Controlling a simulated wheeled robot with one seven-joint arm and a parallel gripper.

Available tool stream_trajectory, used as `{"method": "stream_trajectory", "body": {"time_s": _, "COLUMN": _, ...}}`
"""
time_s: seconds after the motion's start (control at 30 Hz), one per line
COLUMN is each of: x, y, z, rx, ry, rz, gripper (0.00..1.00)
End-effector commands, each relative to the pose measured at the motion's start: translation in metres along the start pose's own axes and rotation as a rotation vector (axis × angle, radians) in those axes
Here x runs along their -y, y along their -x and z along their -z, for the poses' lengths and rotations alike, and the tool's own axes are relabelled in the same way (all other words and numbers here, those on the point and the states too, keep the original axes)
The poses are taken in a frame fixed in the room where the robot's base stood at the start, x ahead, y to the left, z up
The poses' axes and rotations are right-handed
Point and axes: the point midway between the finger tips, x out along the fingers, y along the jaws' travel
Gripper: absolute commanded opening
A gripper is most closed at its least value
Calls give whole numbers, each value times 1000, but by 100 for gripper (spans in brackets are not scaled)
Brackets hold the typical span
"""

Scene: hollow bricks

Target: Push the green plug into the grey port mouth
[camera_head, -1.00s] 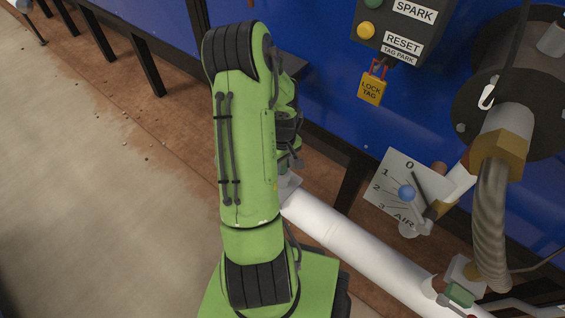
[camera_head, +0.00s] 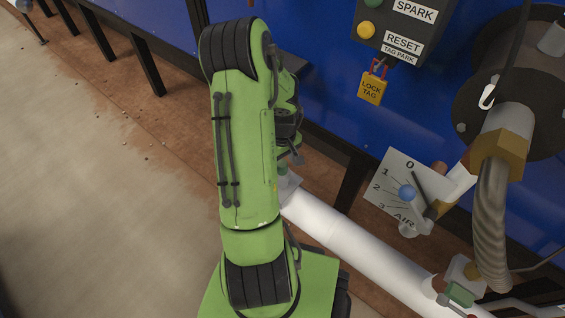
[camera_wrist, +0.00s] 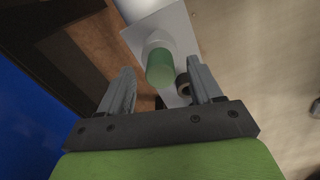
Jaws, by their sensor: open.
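In the wrist view the green plug (camera_wrist: 160,68) stands in a pale round collar on a light grey plate (camera_wrist: 184,30). My gripper (camera_wrist: 161,72) is open, with one finger to each side of the plug in the picture and gaps showing on both sides. Whether the plug lies at fingertip depth is unclear. A dark grey ring (camera_wrist: 182,86) sits close beside the right finger; I cannot tell if it is the port mouth.
A thick white pipe (camera_head: 335,232) runs down to the right from the plate. An air dial panel (camera_head: 388,187), a ribbed hose (camera_head: 490,225) and a blue cabinet (camera_head: 325,85) stand on the right. The floor at left is open.

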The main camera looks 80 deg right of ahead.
Motion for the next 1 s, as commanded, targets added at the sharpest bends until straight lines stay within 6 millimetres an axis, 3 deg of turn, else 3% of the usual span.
{"method": "stream_trajectory", "body": {"time_s": 0.03, "x": -1, "y": 20, "z": 1, "rx": -5, "ry": 0, "rz": -4, "gripper": 64}}
{"method": "stream_trajectory", "body": {"time_s": 0.2, "x": 0, "y": 71, "z": 1, "rx": -5, "ry": 1, "rz": -4, "gripper": 64}}
{"method": "stream_trajectory", "body": {"time_s": 0.43, "x": 0, "y": 124, "z": 0, "rx": -3, "ry": 0, "rz": -2, "gripper": 64}}
{"method": "stream_trajectory", "body": {"time_s": 0.6, "x": 0, "y": 137, "z": 0, "rx": -1, "ry": 0, "rz": -1, "gripper": 64}}
{"method": "stream_trajectory", "body": {"time_s": 1.0, "x": 0, "y": 136, "z": 0, "rx": 0, "ry": 0, "rz": -1, "gripper": 64}}
